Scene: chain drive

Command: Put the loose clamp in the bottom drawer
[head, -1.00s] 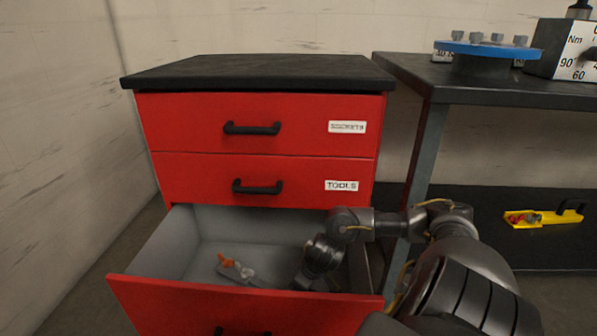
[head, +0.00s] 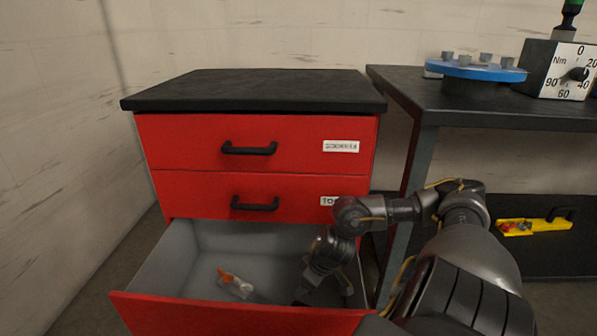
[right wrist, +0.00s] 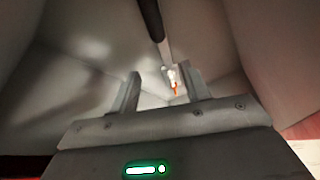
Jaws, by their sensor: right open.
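The clamp (head: 236,284), with an orange part and pale grey parts, lies on the floor of the open bottom drawer (head: 150,265). My right gripper (head: 300,299) reaches down inside this drawer, to the right of the clamp and apart from it. In the right wrist view, the right gripper's fingers (right wrist: 160,78) are spread with nothing between them. The clamp's orange part (right wrist: 175,88) shows beyond them. A dark bar with a pale metal section runs to it from the top; I cannot tell whether it is all clamp. My left gripper is out of view.
The red cabinet's two upper drawers (head: 300,145) are shut. The black workbench (head: 450,110) to the right holds a blue flange (head: 475,70) and a torque gauge (head: 560,72). A yellow tray (head: 545,226) sits on its lower shelf. The drawer's left side is clear.

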